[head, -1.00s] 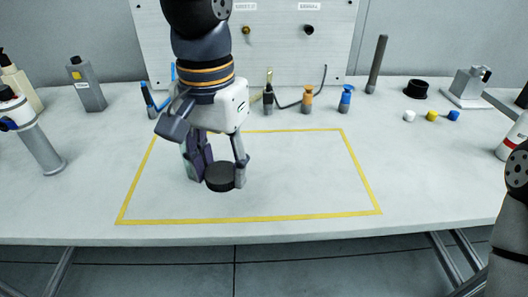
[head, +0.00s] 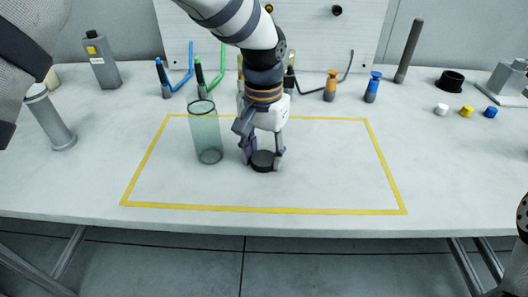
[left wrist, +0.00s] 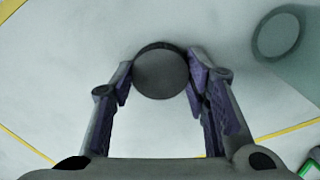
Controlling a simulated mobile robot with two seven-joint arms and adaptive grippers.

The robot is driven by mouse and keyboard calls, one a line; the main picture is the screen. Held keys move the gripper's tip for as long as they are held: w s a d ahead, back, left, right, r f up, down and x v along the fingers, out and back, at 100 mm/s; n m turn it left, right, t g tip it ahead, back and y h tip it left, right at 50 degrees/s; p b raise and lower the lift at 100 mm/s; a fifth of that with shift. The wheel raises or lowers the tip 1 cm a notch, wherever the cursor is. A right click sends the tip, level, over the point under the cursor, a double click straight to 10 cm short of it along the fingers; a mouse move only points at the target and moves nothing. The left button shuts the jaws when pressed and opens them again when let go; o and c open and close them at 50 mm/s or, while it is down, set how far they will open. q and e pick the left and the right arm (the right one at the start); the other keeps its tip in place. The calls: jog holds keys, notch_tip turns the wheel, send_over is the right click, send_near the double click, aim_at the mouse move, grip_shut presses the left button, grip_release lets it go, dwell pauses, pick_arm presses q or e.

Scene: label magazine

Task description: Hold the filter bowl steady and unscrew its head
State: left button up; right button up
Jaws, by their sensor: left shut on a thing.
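The filter bowl (head: 206,135) is a clear greenish cylinder standing upright and open-topped inside the yellow outline. Its rim and wall also show at the top right of the left wrist view (left wrist: 277,36). The filter head (head: 263,163) is a black round disc, apart from the bowl and to its right. My left gripper (head: 262,158) points down and is shut on the head, which sits between its fingertips in the left wrist view (left wrist: 161,72). The head is at or just above the table; I cannot tell which. My right gripper is out of view.
The yellow outline (head: 260,210) is otherwise clear, with free table to its right. Behind it stand blue, green and orange tools and an upright panel (head: 350,45). A grey cylinder (head: 52,122) stands at left. Small coloured caps (head: 466,112) lie at right.

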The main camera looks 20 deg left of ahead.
aim_at(263, 158)
pick_arm(q)
jog(key=shift+f, duration=0.1)
jog(key=o, duration=1.3)
jog(key=shift+c, duration=0.2)
notch_tip(263, 158, up, 12)
jog(key=shift+r, duration=0.2)
